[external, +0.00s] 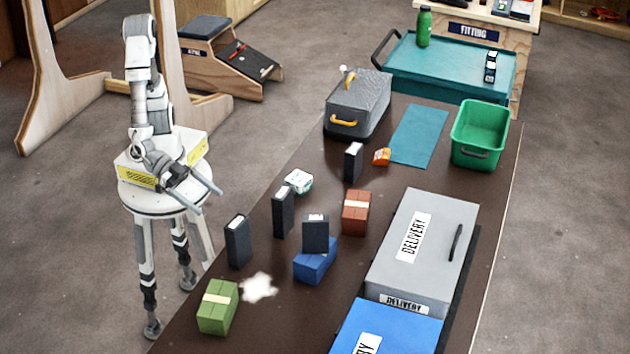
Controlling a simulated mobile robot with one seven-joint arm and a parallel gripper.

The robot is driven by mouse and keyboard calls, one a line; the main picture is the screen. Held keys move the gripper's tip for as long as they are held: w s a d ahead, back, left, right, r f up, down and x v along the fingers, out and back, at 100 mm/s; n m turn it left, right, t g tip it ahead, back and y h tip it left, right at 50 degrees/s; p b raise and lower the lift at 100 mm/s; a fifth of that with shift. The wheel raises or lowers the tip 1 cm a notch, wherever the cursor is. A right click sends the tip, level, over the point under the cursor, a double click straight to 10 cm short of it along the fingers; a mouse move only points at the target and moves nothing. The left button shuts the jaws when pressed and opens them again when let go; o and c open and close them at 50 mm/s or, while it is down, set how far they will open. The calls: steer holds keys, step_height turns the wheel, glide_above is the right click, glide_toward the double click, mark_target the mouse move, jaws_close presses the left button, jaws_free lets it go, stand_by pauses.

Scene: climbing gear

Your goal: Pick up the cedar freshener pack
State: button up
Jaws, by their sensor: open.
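No readable label shows which item is the cedar freshener pack. Small packs on the dark table include a white-and-green pack (299,182) and an orange pack (381,157). Dark upright packs stand at the left (238,243), beside it (284,213), and farther back (353,163). Another dark pack (315,236) stands on a blue box (315,263). My gripper (208,200) is open and empty, off the table's left side, with its fingers spread and apart from all the packs.
A brown box (356,214), a green box (217,308) and a white crumpled item (259,287) are on the table (320,325). Grey (450,225) and blue (400,325) delivery boxes fill the right front. A grey case (358,100), teal mat (420,135) and green bin (480,160) stand farther back.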

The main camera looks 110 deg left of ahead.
mark_target(241, 230)
steer(key=b+x, duration=0.2)
steer(key=x, duration=0.7)
steer(key=shift+w+f+b, duration=0.2)
steer(key=shift+w+b, duration=0.1)
steer(key=b+x, duration=0.1)
steer(key=x, duration=0.3)
steer(key=shift+w+d+f+b, duration=0.1)
steer(key=shift+d+f+b, duration=0.1)
steer(key=shift+b, duration=0.15)
steer(key=shift+w, duration=0.4)
steer(key=shift+c, duration=0.2)
jaws_close()
